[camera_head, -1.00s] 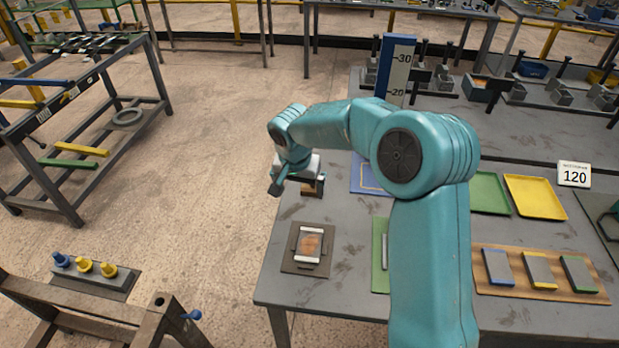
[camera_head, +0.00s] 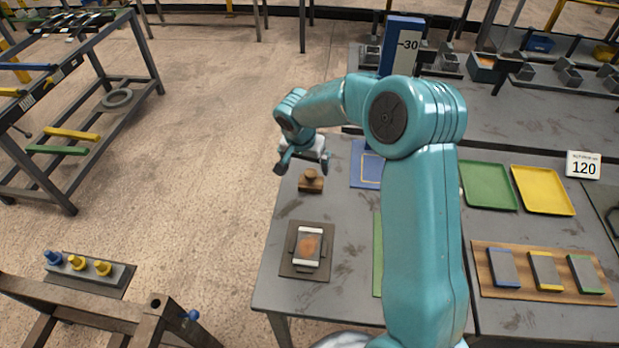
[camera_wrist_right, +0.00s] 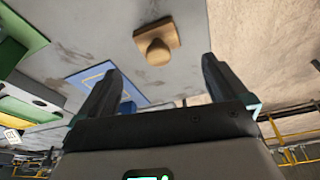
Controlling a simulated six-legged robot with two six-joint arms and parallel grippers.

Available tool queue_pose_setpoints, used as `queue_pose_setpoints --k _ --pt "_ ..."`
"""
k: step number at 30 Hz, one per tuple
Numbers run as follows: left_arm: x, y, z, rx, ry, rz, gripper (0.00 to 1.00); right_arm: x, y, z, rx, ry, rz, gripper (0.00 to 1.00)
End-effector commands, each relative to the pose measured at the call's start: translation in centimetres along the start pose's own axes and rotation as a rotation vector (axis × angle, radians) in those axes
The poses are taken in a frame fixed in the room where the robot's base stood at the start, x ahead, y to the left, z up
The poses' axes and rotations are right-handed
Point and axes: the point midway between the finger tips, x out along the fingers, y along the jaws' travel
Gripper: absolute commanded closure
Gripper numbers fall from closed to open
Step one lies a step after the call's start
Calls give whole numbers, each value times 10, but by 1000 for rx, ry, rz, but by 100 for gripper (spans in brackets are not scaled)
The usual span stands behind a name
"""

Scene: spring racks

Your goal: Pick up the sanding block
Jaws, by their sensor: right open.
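A small wooden block with a round knob on top (camera_head: 311,182), which looks like the sanding block, sits upright on the grey table near its left edge. My right gripper (camera_head: 304,163) is open and empty, just behind and above the block in the head view, apart from it. In the right wrist view the block (camera_wrist_right: 157,43) shows beyond and between the two spread fingers of the gripper (camera_wrist_right: 161,68), with nothing between the fingertips. My left gripper is not in view.
A dark plate holding a white-framed piece (camera_head: 308,246) lies in front of the block. A blue mat (camera_head: 366,165) lies to its right, with an upright blue scale (camera_head: 402,45) behind. Green (camera_head: 489,187) and yellow (camera_head: 543,191) trays stand farther right. Bare table surrounds the block.

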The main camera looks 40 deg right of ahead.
Motion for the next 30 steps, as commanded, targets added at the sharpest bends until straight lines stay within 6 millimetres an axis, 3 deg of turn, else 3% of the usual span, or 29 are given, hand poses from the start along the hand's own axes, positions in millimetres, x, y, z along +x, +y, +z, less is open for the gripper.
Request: queue_pose_setpoints --k 4,13,19,28,29,30 --pt "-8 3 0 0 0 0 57 29 0 0 -1 -2 3 0" --pt "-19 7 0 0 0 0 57 57 -1 -3 0 -2 2 0" --pt "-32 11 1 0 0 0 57 90 -1 -6 0 -1 2 0" --pt "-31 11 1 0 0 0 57 99 -2 -6 1 1 -1 0" --pt "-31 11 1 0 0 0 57 99 -2 -6 1 1 -1 3" --pt "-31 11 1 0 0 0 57 99 -2 -6 1 1 -1 16"
